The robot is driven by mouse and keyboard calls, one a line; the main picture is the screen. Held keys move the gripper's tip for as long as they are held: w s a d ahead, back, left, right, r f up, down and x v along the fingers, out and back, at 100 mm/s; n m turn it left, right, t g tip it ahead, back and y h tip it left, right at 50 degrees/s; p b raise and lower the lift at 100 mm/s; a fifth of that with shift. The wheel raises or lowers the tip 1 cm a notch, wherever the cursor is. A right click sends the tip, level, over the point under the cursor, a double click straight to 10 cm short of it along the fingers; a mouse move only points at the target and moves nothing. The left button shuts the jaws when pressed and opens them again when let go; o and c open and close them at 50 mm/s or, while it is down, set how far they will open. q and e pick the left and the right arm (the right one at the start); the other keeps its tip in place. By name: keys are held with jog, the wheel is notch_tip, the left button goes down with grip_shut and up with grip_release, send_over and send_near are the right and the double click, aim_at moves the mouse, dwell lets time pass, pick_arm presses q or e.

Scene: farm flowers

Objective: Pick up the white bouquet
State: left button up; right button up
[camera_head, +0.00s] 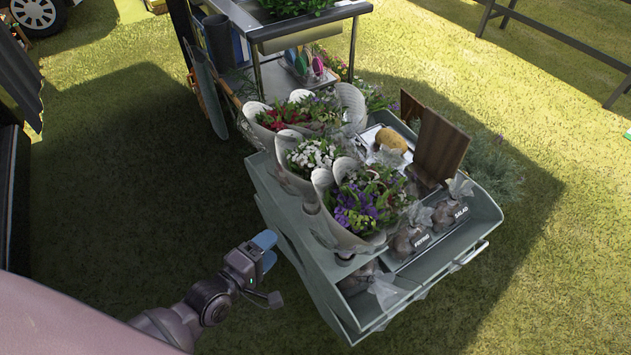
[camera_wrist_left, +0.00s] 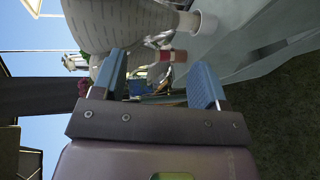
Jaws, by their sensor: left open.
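The white bouquet (camera_head: 313,155) has white flowers and green leaves in a pale wrapper. It stands in the grey-green stand (camera_head: 330,290), between a red-pink bouquet (camera_head: 290,115) behind it and a purple bouquet (camera_head: 365,205) in front. My left gripper (camera_head: 267,251) is open and empty, apart from the stand's left side, lower in the picture than the white bouquet. In the left wrist view, my blue fingers (camera_wrist_left: 158,82) are spread, with a pale, patterned wrapper (camera_wrist_left: 115,22) at the top; I cannot tell which bouquet it belongs to. My right gripper is out of view.
Bagged goods (camera_head: 410,238) fill the stand's front right tray. A brown board (camera_head: 440,148) stands upright behind them, near a yellowish item (camera_head: 391,140). A metal table (camera_head: 315,35) stands at the back.

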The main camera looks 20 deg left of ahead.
pick_arm(q)
jog(key=w+f+n+t+h+b, duration=0.1)
jog(key=w+f+n+b, duration=0.4)
jog(key=w+f+n, duration=0.35)
jog(key=n+t+b, duration=0.2)
jog(key=n+b, duration=0.2)
jog(key=n, duration=0.6)
send_near(308, 205)
jog(key=w, duration=0.1)
jog(key=shift+y, duration=0.4)
jog(key=x, duration=0.7)
jog(key=b+x, duration=0.1)
jog(key=x, duration=0.2)
jog(key=shift+d, duration=0.4)
jog(key=shift+w, duration=0.3)
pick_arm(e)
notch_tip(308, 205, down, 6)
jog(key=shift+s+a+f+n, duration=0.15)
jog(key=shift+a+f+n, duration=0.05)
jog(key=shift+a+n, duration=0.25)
pick_arm(q)
jog(key=shift+c, duration=0.2)
grip_shut()
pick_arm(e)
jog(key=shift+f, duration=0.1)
